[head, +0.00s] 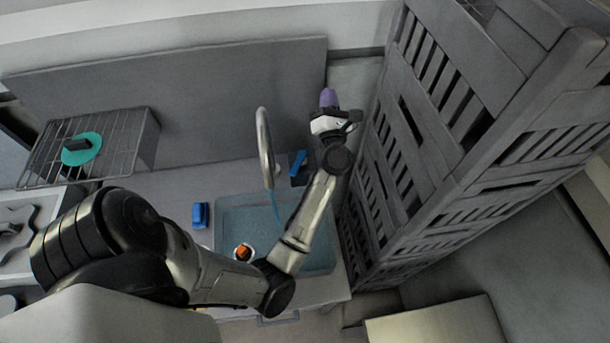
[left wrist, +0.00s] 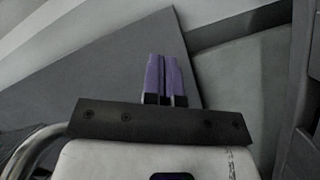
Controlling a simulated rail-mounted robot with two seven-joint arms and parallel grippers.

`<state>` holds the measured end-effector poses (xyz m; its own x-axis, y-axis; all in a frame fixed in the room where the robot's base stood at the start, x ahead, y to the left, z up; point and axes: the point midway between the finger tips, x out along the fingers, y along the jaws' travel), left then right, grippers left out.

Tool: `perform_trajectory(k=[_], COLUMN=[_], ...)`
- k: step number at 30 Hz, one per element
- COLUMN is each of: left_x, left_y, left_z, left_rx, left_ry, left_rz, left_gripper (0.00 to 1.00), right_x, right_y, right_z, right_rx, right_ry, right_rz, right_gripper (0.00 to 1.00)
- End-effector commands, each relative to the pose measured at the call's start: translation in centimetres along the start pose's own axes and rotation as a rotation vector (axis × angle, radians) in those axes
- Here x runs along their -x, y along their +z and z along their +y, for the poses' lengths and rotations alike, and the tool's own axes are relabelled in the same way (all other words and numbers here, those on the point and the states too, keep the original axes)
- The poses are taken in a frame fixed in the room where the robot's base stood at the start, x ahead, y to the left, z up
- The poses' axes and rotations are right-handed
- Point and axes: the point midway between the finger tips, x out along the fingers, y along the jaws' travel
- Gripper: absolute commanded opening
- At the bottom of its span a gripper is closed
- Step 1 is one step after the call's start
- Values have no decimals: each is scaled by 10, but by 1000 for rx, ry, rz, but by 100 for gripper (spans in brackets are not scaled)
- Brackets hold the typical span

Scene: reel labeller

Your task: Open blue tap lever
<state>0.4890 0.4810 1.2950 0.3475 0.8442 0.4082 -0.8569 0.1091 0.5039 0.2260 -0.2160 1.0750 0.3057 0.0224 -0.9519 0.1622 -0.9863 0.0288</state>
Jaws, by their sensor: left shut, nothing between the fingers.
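The blue tap lever (head: 298,163) is on a dark base behind the sink, just right of the curved metal tap (head: 265,148). A thin blue streak like water runs down from the spout into the sink (head: 228,225). My left arm reaches across the sink. My left gripper (head: 328,98) has purple fingers and is beyond and to the right of the lever, apart from it. In the left wrist view the purple fingers (left wrist: 166,78) are together with nothing between them. A curved metal pipe, probably the tap, shows there (left wrist: 32,148); the lever does not. My right gripper is not in view.
Tall stacked grey crates (head: 415,150) stand close on the right of my gripper. A grey panel (head: 200,90) backs the counter. A blue block (head: 200,215) lies left of the sink; an orange item (head: 243,252) is in it. A wire rack (head: 110,130) holds a teal item (head: 82,150).

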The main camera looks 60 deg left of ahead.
Motion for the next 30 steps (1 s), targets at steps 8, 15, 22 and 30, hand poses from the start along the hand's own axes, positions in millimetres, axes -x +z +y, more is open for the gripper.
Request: perform_trajectory(k=[8, 15, 22, 30], left_x=[41, 111, 138, 139], left_y=[-119, -145, -143, -172], left_z=[-40, -85, -99, -96], left_rx=[508, 655, 665, 661], left_ry=[422, 676, 761, 773], left_rz=[759, 1220, 1375, 1389], left_gripper=[0, 0, 0, 0], right_x=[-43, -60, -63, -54], right_y=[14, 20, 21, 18], right_z=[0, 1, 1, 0], right_rx=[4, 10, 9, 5], right_ry=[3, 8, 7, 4], right_rz=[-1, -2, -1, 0], right_gripper=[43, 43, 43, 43])
